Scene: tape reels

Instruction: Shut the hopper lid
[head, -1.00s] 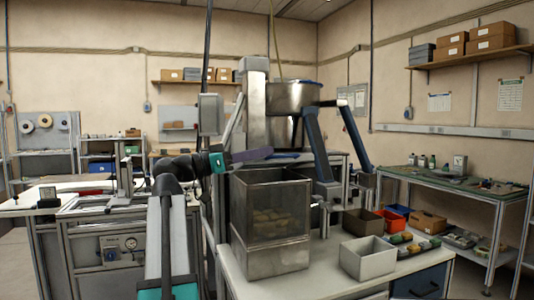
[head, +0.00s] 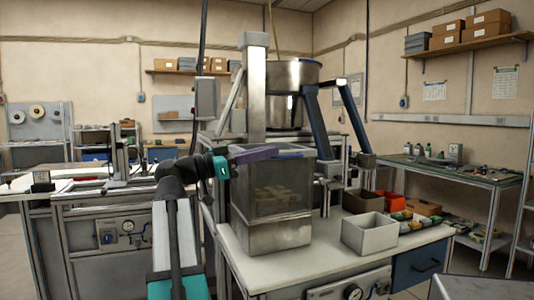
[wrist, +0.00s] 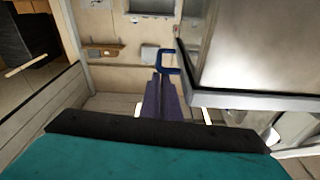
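The hopper (head: 285,235) stands on the white bench, with a metal lower part and see-through walls (head: 240,192). Tan pieces lie inside it. My gripper (head: 275,151) points right across the top of the hopper's near-left corner. Its purple fingers lie close together, and I see nothing between them. A flat blue piece (head: 292,154) shows by the hopper's top, just beyond the fingertips. In the wrist view my fingers (wrist: 166,78) point at a blue loop (wrist: 172,56). A large grey panel (wrist: 255,50) is to their right. The lid's exact angle is unclear.
A grey metal column (head: 254,90) and a round metal bowl (head: 292,78) on dark blue legs stand behind the hopper. An open light-grey bin (head: 369,236) stands right of it, with a brown bin (head: 362,201) behind. Bench top is bare in front.

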